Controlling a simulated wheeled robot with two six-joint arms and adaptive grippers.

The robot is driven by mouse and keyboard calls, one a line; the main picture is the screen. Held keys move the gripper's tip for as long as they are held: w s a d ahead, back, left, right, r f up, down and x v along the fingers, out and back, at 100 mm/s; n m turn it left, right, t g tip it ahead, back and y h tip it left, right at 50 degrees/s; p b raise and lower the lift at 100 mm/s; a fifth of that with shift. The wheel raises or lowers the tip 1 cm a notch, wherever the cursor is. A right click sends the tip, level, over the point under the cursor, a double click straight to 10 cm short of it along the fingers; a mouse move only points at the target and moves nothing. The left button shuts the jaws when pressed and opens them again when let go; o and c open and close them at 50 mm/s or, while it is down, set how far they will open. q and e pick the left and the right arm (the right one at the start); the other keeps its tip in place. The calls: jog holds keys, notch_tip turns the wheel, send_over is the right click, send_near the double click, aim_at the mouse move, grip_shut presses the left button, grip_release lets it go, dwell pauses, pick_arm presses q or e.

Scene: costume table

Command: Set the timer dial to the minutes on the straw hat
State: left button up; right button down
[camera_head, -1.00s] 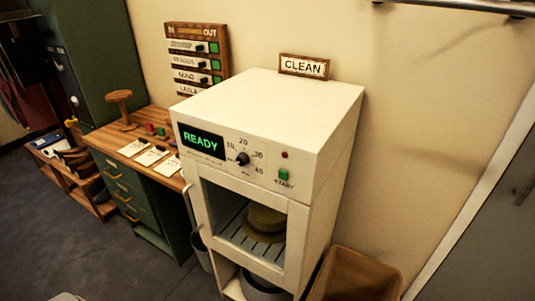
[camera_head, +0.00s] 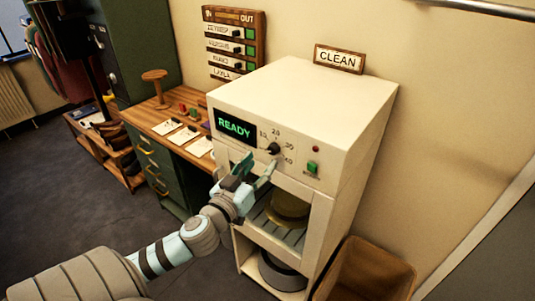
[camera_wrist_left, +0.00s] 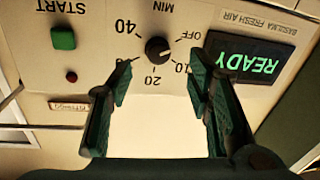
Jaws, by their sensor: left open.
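The timer dial (camera_head: 274,148) is a dark round knob on the white cabinet's front panel, with minute numbers around it. It also shows upside down in the left wrist view (camera_wrist_left: 158,50), with OFF, 10, 20 and 40 legible; a finger partly covers the 30. I cannot tell its exact setting. My left gripper (camera_head: 257,169) is open just in front of the panel, and its fingertips (camera_wrist_left: 160,75) lie on either side of the dial's line, not closed on it. A brownish brimmed hat (camera_head: 289,208) sits on the rack inside the cabinet; no minutes are readable on it.
The cabinet's display (camera_head: 235,126) reads READY in green. A green START button (camera_head: 312,167) and red lamp (camera_head: 316,149) are right of the dial. A CLEAN sign (camera_head: 339,59) stands on top. A desk with cards (camera_head: 182,136) is left, a brown bin (camera_head: 368,272) right.

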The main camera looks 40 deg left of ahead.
aim_at(271, 152)
pick_arm(q)
jog(key=w, duration=0.5)
jog(key=shift+w+a+p, duration=0.15)
jog(key=shift+a+p, duration=0.1)
jog(key=shift+p, duration=0.15)
jog(key=shift+a, duration=0.1)
jog(key=shift+c, duration=0.8)
grip_shut()
jog(key=shift+m, duration=0.4)
jog(key=m+b, duration=0.1)
jog(key=m, duration=0.1)
jog(key=m+t+b, duration=0.1)
jog(key=m, duration=0.2)
jog(key=shift+f+m, duration=0.2)
jog(key=shift+m, duration=0.1)
jog(key=m+h+b, duration=0.1)
jog(key=m+b, duration=0.1)
jog(key=m, duration=0.4)
jog(key=shift+a+t, duration=0.1)
jog(key=shift+t, duration=0.2)
